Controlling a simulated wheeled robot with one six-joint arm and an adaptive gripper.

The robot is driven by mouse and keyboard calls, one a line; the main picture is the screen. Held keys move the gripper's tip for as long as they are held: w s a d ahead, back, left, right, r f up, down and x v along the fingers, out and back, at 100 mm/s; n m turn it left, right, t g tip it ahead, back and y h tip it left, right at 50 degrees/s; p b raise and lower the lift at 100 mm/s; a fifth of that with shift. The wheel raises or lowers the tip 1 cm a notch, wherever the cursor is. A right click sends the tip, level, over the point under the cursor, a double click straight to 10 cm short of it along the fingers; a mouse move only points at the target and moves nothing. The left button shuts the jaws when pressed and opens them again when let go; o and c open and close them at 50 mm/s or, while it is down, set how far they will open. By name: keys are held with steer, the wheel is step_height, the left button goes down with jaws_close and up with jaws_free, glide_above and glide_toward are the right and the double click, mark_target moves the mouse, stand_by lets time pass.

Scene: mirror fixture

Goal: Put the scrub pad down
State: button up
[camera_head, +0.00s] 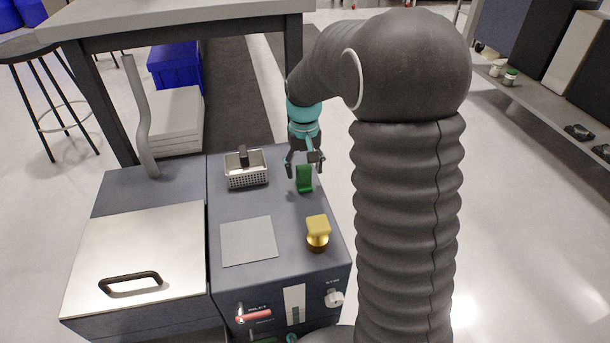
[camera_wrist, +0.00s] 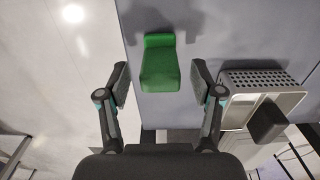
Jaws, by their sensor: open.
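The green scrub pad (camera_head: 304,179) is near the right edge of the dark bench top, right of the wire-like metal basket. In the wrist view the green pad (camera_wrist: 160,64) lies ahead, between and just beyond the two fingers. My gripper (camera_head: 305,161) is above the pad, pointing down, with its fingers apart. In the wrist view my gripper (camera_wrist: 160,82) shows clear gaps between each finger and the pad, so nothing is gripped. The pad seems to rest on the bench top, though its underside is hidden.
A perforated metal basket (camera_head: 246,180) holds a dark-handled item. A grey square plate (camera_head: 248,241) lies nearer, with a yellow-topped brass-coloured piece (camera_head: 318,230) to its right. A pale lid (camera_head: 138,247) with a black handle covers the left. A red inlet handle (camera_head: 254,317) is on the front.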

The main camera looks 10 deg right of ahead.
mark_target(305, 168)
step_height(305, 168, up, 8)
steer(key=shift+f+p, duration=0.15)
steer(key=shift+p, duration=0.35)
steer(key=shift+s+r, duration=0.25)
steer(key=s+r+t, duration=0.3)
steer(key=s+r, duration=0.4)
steer(key=s, duration=0.6)
steer(key=s+f+t, duration=0.1)
steer(key=s+t, duration=0.1)
steer(key=s, duration=1.1)
steer(key=shift+s+t, duration=0.3)
steer(key=shift+s, duration=0.1)
steer(key=shift+d, duration=0.1)
step_height(305, 168, up, 6)
steer(key=p, duration=0.6)
steer(key=shift+r, duration=0.1)
